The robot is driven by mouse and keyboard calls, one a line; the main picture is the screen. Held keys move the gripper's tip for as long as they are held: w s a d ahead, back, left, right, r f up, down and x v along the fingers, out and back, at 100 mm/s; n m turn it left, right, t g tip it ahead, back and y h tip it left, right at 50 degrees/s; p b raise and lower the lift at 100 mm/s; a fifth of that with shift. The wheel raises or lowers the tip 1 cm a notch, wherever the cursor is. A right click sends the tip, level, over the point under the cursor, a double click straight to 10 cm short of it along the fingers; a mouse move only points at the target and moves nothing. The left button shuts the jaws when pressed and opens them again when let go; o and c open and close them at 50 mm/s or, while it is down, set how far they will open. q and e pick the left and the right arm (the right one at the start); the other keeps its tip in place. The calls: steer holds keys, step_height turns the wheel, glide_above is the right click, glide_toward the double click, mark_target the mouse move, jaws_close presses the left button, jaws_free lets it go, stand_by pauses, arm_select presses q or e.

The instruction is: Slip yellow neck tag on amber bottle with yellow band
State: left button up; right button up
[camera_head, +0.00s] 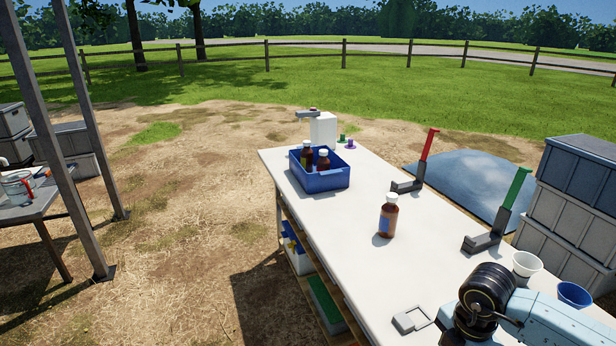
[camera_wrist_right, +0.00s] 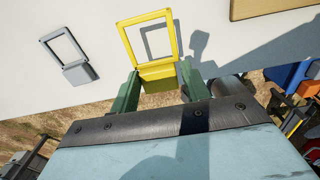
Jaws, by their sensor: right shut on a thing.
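A yellow neck tag (camera_wrist_right: 150,45) with a square open frame is held by its solid tab between the green fingers of my right gripper (camera_wrist_right: 157,92), above the white table. In the head view my right arm shows at the lower right; its fingers and the yellow tag do not show there. One amber bottle (camera_head: 388,221) with a white cap and a blue label stands upright on the table. Two more amber bottles, a left one (camera_head: 306,152) and a right one (camera_head: 323,159), stand in a blue crate (camera_head: 325,182); their band colours are too small to tell. My left gripper is not in view.
A grey tag (camera_head: 410,320) lies near the table's front edge; it also shows in the wrist view (camera_wrist_right: 68,52). Red (camera_head: 427,150) and green (camera_head: 513,192) handled stands, a white cup (camera_head: 526,264) and a blue cup (camera_head: 574,294) line the right side. The table around the lone bottle is clear.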

steer(key=shift+w+a+r, duration=0.1)
steer(key=shift+w+r, duration=0.05)
steer(key=shift+r, duration=0.35)
